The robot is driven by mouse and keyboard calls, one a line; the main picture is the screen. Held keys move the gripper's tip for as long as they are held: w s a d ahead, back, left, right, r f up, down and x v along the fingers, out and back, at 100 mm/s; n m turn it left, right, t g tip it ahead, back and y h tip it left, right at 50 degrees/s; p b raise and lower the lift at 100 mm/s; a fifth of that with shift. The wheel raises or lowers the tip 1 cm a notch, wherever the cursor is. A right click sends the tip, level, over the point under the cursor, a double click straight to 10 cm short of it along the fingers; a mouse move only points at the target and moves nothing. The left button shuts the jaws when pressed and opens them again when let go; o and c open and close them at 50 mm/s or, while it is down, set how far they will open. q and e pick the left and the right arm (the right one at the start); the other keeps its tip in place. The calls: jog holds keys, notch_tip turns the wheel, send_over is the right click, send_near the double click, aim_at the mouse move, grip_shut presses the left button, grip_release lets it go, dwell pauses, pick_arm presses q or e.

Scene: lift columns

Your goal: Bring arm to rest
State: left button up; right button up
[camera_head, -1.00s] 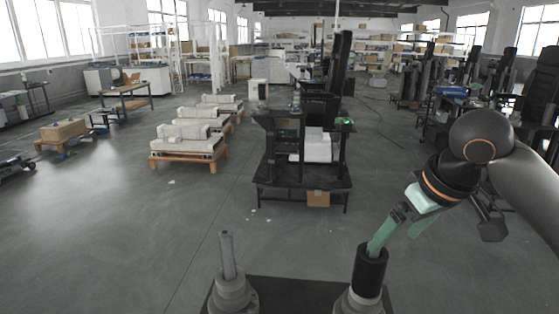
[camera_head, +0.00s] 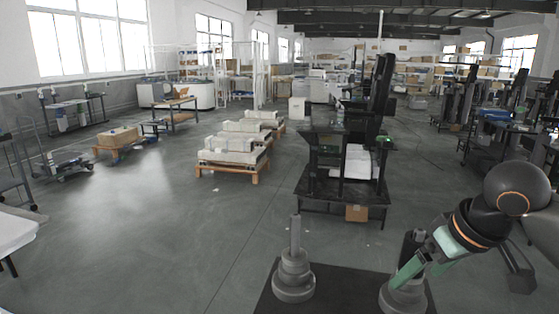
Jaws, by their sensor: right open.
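My right gripper (camera_head: 415,276) comes in from the right with its green fingers pointing down and left. It is open, and nothing shows between the fingers. The fingers pass in front of the right column, covering part of it. That column has a grey stepped base (camera_head: 403,299) and a black cylinder (camera_head: 416,238) whose top shows behind the fingers. I cannot tell whether the fingers touch it. The left column (camera_head: 293,271) has a grey stepped base and a bare thin post standing upright. My left gripper is not in view.
Both columns stand on a dark board (camera_head: 345,285) at the bottom edge. Beyond it is a black workbench (camera_head: 340,190) with a cardboard box (camera_head: 357,213) below. Pallets with pale blocks (camera_head: 232,158) stand left of it. A white table edge (camera_head: 14,232) shows at far left. Open floor lies between.

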jog(key=w+a+f+t+y, duration=0.15)
jog(key=a+f, duration=0.35)
jog(key=f, duration=0.6)
jog(key=w+a+f+t+y, duration=0.1)
jog(key=a+f+y, duration=0.3)
jog(key=f, duration=0.8)
jog(key=s+d+f+t+h, duration=0.1)
jog(key=s+f+h, duration=0.1)
jog(key=s+f, duration=0.7)
jog(key=s+d+f+m+t+h, duration=0.1)
jog(key=s+f+h, duration=0.2)
jog(key=s+f, duration=0.6)
jog(key=shift+s+d, duration=0.25)
jog(key=shift+s, duration=0.9)
jog(key=shift+f, duration=0.1)
